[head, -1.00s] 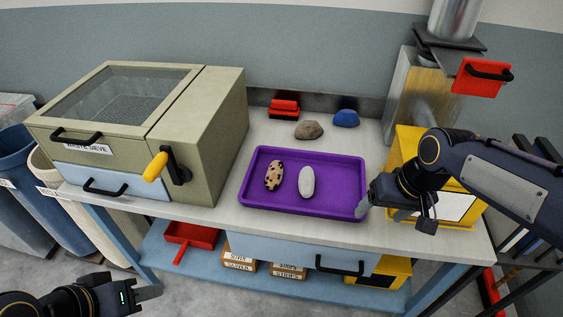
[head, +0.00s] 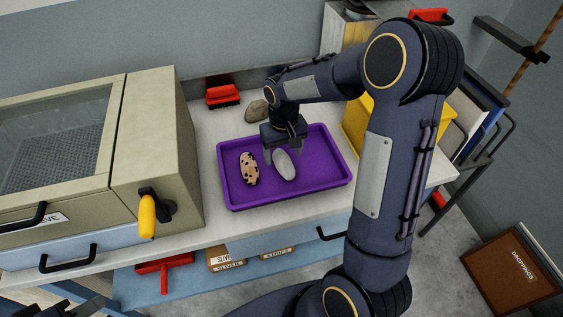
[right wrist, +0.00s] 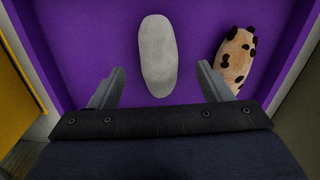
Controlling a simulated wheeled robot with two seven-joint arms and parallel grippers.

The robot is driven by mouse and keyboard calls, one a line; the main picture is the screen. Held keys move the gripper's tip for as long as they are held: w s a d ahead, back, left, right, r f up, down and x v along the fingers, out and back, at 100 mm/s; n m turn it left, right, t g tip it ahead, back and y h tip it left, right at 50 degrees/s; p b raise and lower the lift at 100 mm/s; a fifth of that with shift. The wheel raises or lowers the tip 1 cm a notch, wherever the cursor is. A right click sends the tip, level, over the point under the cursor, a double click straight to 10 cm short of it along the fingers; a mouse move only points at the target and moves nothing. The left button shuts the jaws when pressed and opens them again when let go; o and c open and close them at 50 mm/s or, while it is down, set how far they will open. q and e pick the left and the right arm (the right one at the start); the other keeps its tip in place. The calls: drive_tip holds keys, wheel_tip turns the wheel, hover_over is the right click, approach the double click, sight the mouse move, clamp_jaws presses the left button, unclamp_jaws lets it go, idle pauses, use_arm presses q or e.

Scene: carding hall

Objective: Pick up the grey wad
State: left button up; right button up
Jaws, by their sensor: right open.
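The grey wad (head: 285,166) is a pale, smooth oval lying in the purple tray (head: 315,188), right of a tan wad with dark spots (head: 249,170). My right gripper (head: 282,153) is over the tray at the grey wad's far end, open and empty. In the right wrist view the grey wad (right wrist: 158,58) lies ahead, between the lines of the two spread fingers (right wrist: 159,88); the spotted wad (right wrist: 236,58) is beyond the right finger. Whether the fingers reach down to the wad's height is unclear. My left gripper (head: 88,306) shows only partly at the bottom left.
A brown wad (head: 256,111) and a red stacked item (head: 222,95) stand behind the tray on the bench. The waste sieve box (head: 150,140) with its yellow handle stands left. A yellow box (head: 358,127) is to the right, partly behind my arm.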

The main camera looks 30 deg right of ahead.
sight(283, 159)
wheel_tip(283, 159, down, 4)
drive_tip(key=shift+w+r, duration=0.1)
drive_tip(key=shift+r, duration=0.15)
drive_tip(key=c, duration=1.1)
drive_tip(key=shift+r, duration=0.1)
